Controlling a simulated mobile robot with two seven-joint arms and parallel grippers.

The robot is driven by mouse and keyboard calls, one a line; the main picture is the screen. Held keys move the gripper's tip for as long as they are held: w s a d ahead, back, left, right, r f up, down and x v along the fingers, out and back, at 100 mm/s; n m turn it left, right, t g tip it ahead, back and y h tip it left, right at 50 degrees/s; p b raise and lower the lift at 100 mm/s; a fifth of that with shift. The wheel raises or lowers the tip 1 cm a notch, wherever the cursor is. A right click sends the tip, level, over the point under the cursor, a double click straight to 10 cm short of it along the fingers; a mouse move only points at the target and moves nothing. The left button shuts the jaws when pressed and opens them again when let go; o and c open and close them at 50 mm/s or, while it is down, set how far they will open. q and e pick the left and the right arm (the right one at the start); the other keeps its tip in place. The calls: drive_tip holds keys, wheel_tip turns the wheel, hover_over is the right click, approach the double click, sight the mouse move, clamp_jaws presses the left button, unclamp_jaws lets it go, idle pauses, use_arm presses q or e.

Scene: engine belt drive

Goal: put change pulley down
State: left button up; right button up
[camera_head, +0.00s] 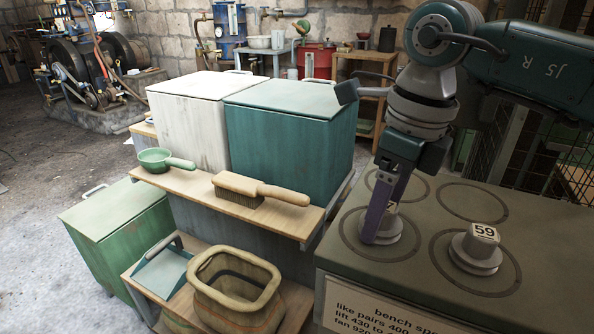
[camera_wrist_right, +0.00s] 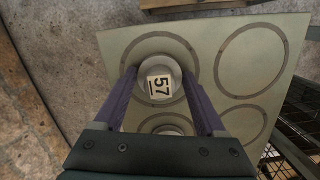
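The pulley marked 57 (camera_wrist_right: 158,84) is a pale grey stepped pulley with a label on its top. My right gripper (camera_wrist_right: 160,76) has its purple fingers against both sides of it. In the head view my right gripper (camera_head: 379,222) points down at the bench and partly hides this pulley (camera_head: 391,226), which is upright within the front-left ring. Whether its base touches the bench top (camera_head: 427,204) I cannot tell. A second pulley, marked 59 (camera_head: 478,247), stands in the front-right ring. My left gripper is not in view.
The two back rings on the bench are empty. To the left, a wooden shelf (camera_head: 190,184) holds a brush (camera_head: 260,189) and a green ladle (camera_head: 163,160). A teal bin (camera_head: 290,135) and a white bin (camera_head: 190,120) stand behind the shelf.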

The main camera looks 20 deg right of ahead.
drive_tip(key=o, duration=0.3)
drive_tip(key=shift+o, duration=0.2)
